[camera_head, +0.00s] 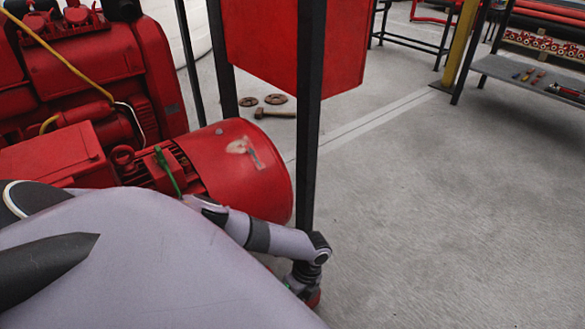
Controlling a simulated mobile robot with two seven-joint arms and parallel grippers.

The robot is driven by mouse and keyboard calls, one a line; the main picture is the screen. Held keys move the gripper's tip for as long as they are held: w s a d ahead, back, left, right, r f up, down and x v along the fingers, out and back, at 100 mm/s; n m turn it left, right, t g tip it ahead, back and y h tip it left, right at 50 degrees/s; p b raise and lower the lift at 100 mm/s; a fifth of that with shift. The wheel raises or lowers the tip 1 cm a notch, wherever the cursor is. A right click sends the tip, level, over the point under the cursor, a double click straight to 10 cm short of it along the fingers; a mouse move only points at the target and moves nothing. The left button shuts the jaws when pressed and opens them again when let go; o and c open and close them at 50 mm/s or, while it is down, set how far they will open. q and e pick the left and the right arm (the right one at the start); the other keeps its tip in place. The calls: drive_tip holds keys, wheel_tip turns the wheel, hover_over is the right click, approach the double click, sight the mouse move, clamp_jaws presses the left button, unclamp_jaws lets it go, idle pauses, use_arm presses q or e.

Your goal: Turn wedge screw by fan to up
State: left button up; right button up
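A thin green piece (168,168) stands tilted on the red motor, beside the large red drum-shaped cover (245,170). It may be the wedge screw, but it is too small to be sure, and its lower end is partly hidden by my grey arm. My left arm reaches across from the left and bends down beside the black post. Its far end, near a small red part (313,298), is low at the drum's right side, and its fingers cannot be made out. My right gripper is not in view.
A black post (308,110) carrying a red panel (260,40) stands just right of the drum. A hammer (275,114) and two round discs (262,99) lie on the floor behind. A workbench (530,78) stands far right. The grey floor (450,220) at right is clear.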

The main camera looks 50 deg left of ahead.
use_arm(q)
drive_tip(key=shift+a, duration=0.1)
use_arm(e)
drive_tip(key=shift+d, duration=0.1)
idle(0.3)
use_arm(q)
drive_tip(key=o, duration=1)
drive_tip(key=shift+o, duration=0.2)
drive_tip(key=shift+r, duration=0.1)
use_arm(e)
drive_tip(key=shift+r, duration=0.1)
use_arm(q)
drive_tip(key=p+v, duration=0.3)
drive_tip(key=v, duration=0.3)
drive_tip(key=shift+w+r, duration=0.2)
drive_tip(key=shift+r, duration=0.15)
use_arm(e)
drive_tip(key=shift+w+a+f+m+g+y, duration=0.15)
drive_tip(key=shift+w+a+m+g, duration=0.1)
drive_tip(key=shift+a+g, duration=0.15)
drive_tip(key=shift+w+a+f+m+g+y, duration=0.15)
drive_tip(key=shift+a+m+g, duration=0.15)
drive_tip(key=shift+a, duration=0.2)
use_arm(q)
drive_tip(key=shift+s, duration=0.1)
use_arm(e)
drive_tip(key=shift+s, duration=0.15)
